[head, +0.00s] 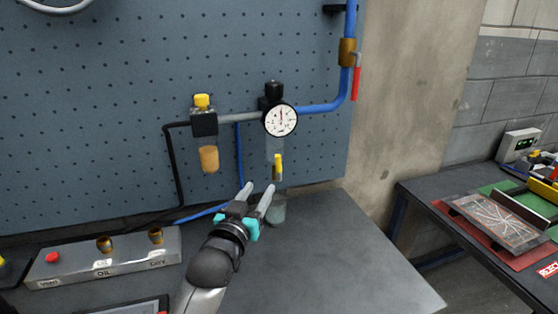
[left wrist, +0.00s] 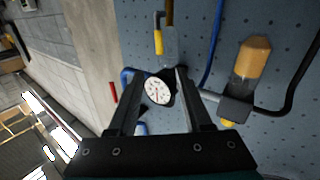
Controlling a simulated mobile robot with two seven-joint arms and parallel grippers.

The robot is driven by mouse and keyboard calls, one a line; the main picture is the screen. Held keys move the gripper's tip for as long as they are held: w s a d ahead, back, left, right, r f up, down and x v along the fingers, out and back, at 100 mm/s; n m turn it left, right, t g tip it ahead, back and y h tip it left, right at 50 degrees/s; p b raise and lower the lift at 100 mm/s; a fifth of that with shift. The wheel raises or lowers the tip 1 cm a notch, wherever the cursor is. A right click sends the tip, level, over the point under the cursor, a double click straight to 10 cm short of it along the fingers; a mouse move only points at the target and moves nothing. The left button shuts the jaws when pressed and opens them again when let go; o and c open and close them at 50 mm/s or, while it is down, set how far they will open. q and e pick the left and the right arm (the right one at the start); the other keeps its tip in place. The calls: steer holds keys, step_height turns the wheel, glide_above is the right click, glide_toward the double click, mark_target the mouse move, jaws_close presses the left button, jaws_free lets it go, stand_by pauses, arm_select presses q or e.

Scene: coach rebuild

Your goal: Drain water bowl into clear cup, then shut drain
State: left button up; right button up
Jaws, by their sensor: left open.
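The water bowl (head: 275,149) hangs under the regulator with the round white gauge (head: 280,120). A yellow drain handle (head: 278,165) points upward beside the bowl's lower end. The clear cup (head: 278,210) stands on the bench below, partly hidden by my left gripper (head: 259,188). That gripper is open and empty, its fingertips just below and left of the yellow handle, apart from it as far as I can tell. In the left wrist view the yellow handle (left wrist: 158,42) and water bowl (left wrist: 170,46) appear beyond the open fingers. The water level is not clear. My right gripper is not visible.
An amber bowl unit (head: 208,158) with a yellow cap hangs left of the regulator. A blue pipe with a red-handled valve (head: 356,84) is at right. A grey box (head: 120,258) with a red button sits front left. The bench right of the cup (head: 350,250) is clear.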

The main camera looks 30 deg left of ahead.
mark_target(277, 161)
arm_select(q)
steer(key=x, duration=1.2)
steer(key=shift+w+b, duration=0.1)
steer(key=shift+b, duration=0.3)
steer(key=shift+w+a+f, duration=0.1)
steer(key=shift+w+a, duration=0.05)
steer(key=shift+w, duration=0.5)
steer(key=shift+w+a, duration=0.1)
steer(key=shift+w, duration=0.2)
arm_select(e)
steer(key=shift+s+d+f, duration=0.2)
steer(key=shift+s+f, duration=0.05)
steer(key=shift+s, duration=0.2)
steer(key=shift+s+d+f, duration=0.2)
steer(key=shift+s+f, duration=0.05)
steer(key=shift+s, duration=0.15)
arm_select(q)
jaws_close()
